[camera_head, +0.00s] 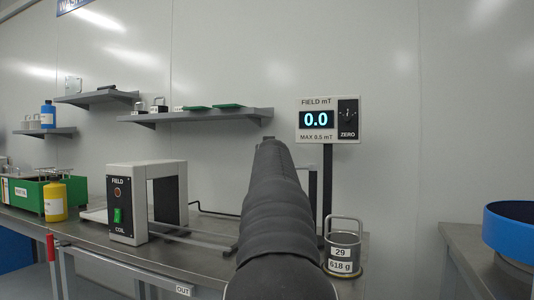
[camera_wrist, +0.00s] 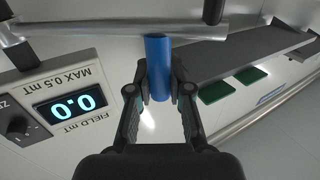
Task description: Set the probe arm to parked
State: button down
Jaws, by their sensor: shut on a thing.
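A blue handle (camera_wrist: 158,65) stands between the fingers of my gripper (camera_wrist: 160,92) in the wrist view. The gripper is shut on it. The handle meets a grey metal bar (camera_wrist: 115,34) that crosses the top of that view, which looks like the probe arm. A dark piece (camera_wrist: 213,10) sits near the bar's right part. In the head view my arm hides the gripper and the blue handle. The field meter (camera_head: 328,119) stands behind my arm and reads 0.0; its display also shows upside down in the wrist view (camera_wrist: 70,108).
A field coil box (camera_head: 120,205) with a green switch stands left of my arm. A metal weight marked 618 g (camera_head: 343,258) stands on the bench (camera_head: 180,255) to the right. Shelves (camera_head: 195,115) hang behind. A blue round bowl (camera_head: 512,230) is at far right.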

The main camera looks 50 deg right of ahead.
jog(key=c, duration=1.1)
grip_release()
jog(key=shift+w+a, duration=0.15)
jog(key=shift+o, duration=0.2)
jog(key=shift+s, duration=0.2)
jog(key=shift+s+a, duration=0.15)
jog(key=shift+s, duration=0.05)
jog(key=v, duration=1.1)
jog(key=shift+a, duration=0.1)
